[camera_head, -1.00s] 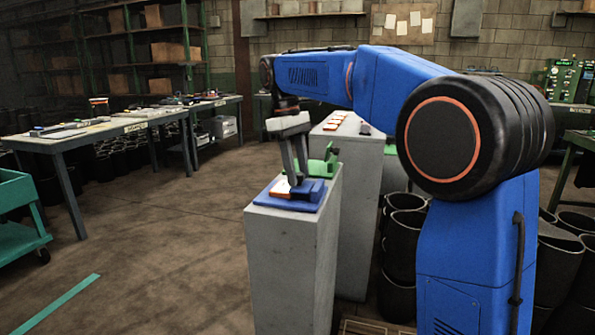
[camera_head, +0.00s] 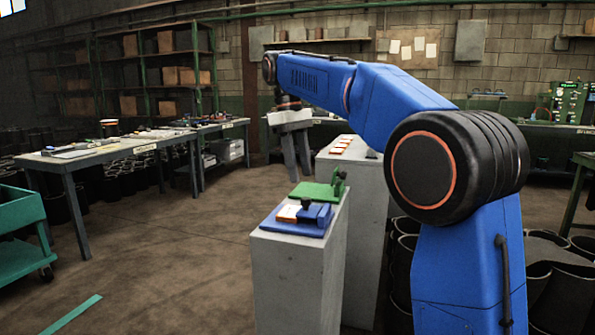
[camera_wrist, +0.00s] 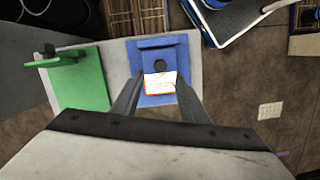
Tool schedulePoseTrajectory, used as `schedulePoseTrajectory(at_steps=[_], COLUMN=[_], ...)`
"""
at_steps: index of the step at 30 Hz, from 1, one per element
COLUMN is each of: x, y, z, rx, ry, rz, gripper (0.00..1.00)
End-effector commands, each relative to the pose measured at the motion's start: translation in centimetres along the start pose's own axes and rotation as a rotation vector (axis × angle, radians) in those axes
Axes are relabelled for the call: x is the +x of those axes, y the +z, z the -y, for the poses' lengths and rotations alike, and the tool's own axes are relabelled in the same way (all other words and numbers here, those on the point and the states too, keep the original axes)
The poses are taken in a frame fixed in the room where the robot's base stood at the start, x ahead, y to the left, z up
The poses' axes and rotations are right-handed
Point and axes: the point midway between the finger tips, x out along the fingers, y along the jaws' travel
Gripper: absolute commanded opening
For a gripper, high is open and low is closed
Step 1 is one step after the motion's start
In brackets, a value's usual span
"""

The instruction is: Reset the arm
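My gripper (camera_head: 298,180) hangs from the end of my blue arm, above the grey pedestal (camera_head: 285,285). Its two fingers point down and stand apart with nothing between them; the wrist view shows the gap too (camera_wrist: 158,80). Below is a blue fixture (camera_head: 312,226) with a dark knob, and a small white-and-orange piece (camera_head: 288,212) lies on it. In the wrist view the piece (camera_wrist: 160,84) shows between and below the fingers, on the blue fixture (camera_wrist: 148,49). My gripper is clear of both.
A green fixture (camera_head: 315,191) with an upright clamp sits beside the blue one. A second grey pedestal (camera_head: 365,220) behind carries several small white-and-orange pieces (camera_head: 341,145). Black bins stand at right, a workbench (camera_head: 90,158) and teal cart (camera_head: 25,210) at left. The floor at left centre is open.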

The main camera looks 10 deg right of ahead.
Motion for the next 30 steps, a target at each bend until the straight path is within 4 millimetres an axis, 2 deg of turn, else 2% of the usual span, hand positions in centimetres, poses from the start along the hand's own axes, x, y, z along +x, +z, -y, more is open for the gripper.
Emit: schedulePoseTrajectory(at_steps=[5,14,23,30], x=[0.4,3.8,9.2,14.7], y=[1.4,7.8,14.1,18.6], z=[0.2,2.0,4.8,7.6], rx=[0.025,0.161,0.314,0.44], ry=[0.006,0.034,0.058,0.069], rz=[-0.019,-0.118,-0.23,-0.321], gripper=[0.4,0.4,0.4,0.4])
